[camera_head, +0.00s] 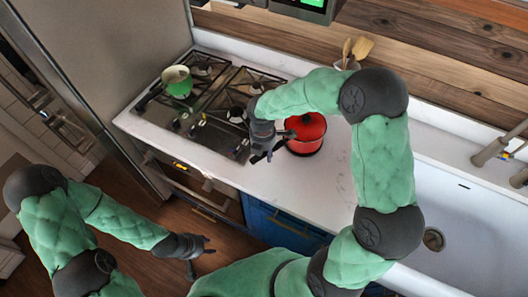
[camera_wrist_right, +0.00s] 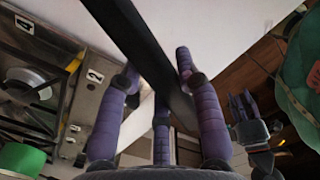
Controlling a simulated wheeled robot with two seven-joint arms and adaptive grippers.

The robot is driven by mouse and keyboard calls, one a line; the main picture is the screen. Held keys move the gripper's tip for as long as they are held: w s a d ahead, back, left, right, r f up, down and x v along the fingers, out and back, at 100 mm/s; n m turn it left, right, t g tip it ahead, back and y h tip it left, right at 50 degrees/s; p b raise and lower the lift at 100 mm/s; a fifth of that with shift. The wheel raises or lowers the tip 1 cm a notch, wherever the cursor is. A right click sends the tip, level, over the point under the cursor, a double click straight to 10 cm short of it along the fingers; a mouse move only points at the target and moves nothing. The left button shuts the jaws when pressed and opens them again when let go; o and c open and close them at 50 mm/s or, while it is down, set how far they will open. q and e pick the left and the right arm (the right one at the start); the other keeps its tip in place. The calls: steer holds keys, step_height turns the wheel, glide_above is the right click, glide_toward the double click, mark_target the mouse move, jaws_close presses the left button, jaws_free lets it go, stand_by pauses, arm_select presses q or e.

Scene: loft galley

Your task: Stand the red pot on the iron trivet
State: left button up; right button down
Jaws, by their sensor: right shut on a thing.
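The red pot (camera_head: 306,136), with a dark knob on top, is upright at the white counter, right of the hob. Whether its base touches the counter cannot be told. My right gripper (camera_head: 264,152) is at its left side. In the right wrist view its purple-grey fingers (camera_wrist_right: 160,85) are shut around a long black handle (camera_wrist_right: 150,45), which fits the pot's handle; the pot's body is out of that view. My left gripper (camera_head: 200,256) is open and empty, low over the floor; it also shows in the wrist view (camera_wrist_right: 246,122). I cannot make out an iron trivet.
A gas hob (camera_head: 215,100) with black grates is left of my right gripper, a green pot (camera_head: 178,82) on its far left. A sink (camera_head: 465,240) lies at the right. A utensil holder (camera_head: 347,64) stands at the back. Counter between pot and sink is partly hidden by my right arm.

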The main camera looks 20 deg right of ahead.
steer(key=shift+s+f, duration=0.15)
steer(key=shift+f, duration=0.1)
steer(key=c, duration=0.9)
jaws_free()
steer(key=shift+d, duration=0.1)
steer(key=shift+o, duration=0.5)
steer(key=shift+d, duration=0.1)
step_height(320, 180, up, 12)
steer(key=shift+a, duration=0.35)
